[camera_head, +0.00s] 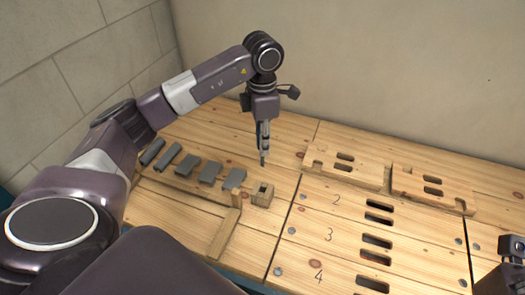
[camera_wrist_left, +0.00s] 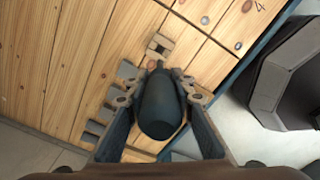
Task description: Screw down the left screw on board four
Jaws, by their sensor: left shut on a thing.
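Board four, marked 4 (camera_head: 318,277), lies at the near edge of the table. Its left screw (camera_head: 278,271) shows as a grey round head on the board; in the left wrist view it shows near the table edge (camera_wrist_left: 238,46). My left gripper (camera_head: 263,150) is shut on a dark tool, seemingly a screwdriver, whose thick dark handle (camera_wrist_left: 162,105) fills the space between the fingers. The tool points down above the table, behind the small wooden block (camera_head: 262,193) and well away from board four. My right gripper (camera_head: 512,248) is partly cut off at the right edge.
Several grey plates (camera_head: 210,172) stand along a wooden rack left of the block. A wooden bar (camera_head: 224,233) lies in front. Two loose notched boards (camera_head: 345,166) lie at the back right. Slots (camera_head: 377,242) cut through the numbered boards. A wall closes the back.

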